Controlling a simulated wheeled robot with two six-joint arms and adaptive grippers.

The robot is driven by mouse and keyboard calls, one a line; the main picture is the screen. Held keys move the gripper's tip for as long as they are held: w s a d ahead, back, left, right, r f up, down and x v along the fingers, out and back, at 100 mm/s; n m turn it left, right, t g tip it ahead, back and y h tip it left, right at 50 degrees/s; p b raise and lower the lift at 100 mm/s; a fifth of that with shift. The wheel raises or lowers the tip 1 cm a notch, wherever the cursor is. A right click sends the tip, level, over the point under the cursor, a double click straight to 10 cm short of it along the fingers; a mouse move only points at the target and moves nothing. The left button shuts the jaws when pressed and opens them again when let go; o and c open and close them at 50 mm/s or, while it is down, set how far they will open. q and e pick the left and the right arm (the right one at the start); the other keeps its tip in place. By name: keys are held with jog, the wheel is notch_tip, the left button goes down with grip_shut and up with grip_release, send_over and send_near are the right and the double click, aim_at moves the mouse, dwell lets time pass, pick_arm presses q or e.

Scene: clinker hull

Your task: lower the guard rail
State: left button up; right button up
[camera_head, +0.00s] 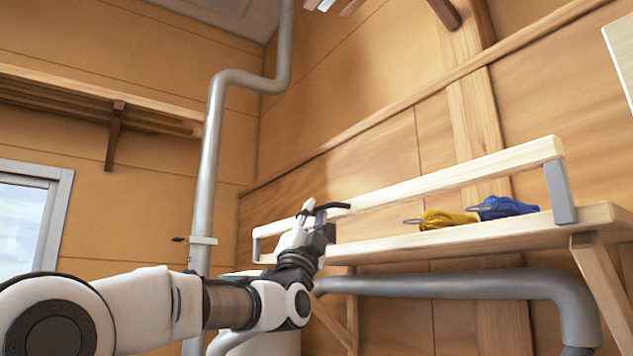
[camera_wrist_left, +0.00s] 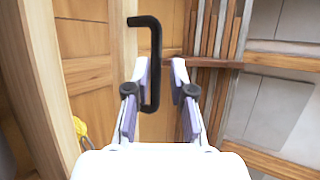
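The guard rail (camera_head: 450,178) is a long pale wooden bar above the front edge of a wall shelf (camera_head: 470,238). A grey upright bracket (camera_head: 560,192) holds its right end, and the bar stands clear above the board. A black bent handle (camera_head: 333,206) shows at the rail near my left gripper (camera_head: 318,217). In the left wrist view the handle (camera_wrist_left: 156,60) reaches down between the two fingertips of the left gripper (camera_wrist_left: 158,78). The fingers are apart, with gaps beside the handle. My right gripper is in neither view.
A yellow bundle (camera_head: 447,219) and a blue bundle (camera_head: 505,207) lie on the shelf behind the rail. A grey vertical pipe (camera_head: 207,165) stands left of the gripper, and a thick grey pipe (camera_head: 460,283) runs under the shelf. Another shelf (camera_head: 70,97) is at upper left.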

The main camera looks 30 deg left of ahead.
pick_arm(q)
jog(key=shift+p+x, duration=0.3)
jog(key=shift+x, duration=0.7)
jog(key=shift+w+d+r, duration=0.1)
jog(key=shift+w, duration=0.4)
jog(key=shift+s, duration=0.15)
grip_shut()
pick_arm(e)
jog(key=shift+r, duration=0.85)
